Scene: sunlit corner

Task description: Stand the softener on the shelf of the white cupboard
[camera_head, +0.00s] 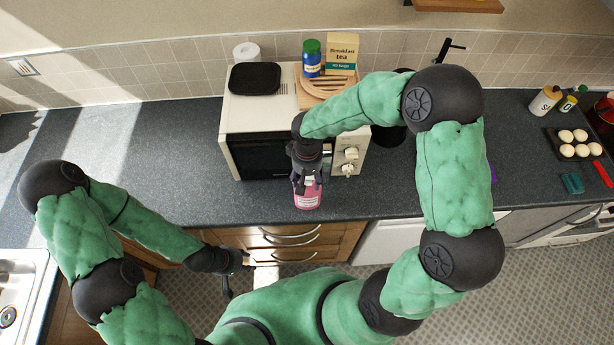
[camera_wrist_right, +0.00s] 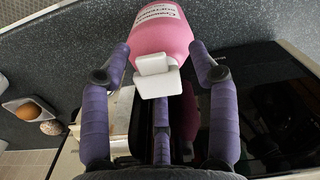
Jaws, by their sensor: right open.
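The softener (camera_head: 307,199) is a pink bottle with a pale label, standing at the counter's front edge before the microwave. In the right wrist view the softener (camera_wrist_right: 160,32) shows its pink body and white cap. My right gripper (camera_head: 306,172) is over its top; the fingers (camera_wrist_right: 160,56) are open on either side of it. The gripper hides its upper part in the head view. My left gripper (camera_head: 237,277) is low in front of the drawers, its fingers apart and empty. I cannot make out the white cupboard's shelf.
The microwave (camera_head: 245,140) stands close behind the bottle, with a blue jar (camera_head: 312,62) and a tea box (camera_head: 342,52) on top. A white front (camera_head: 385,240) is under the counter. Eggs (camera_head: 568,150) lie far right. The counter (camera_head: 160,140) left of the microwave is clear.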

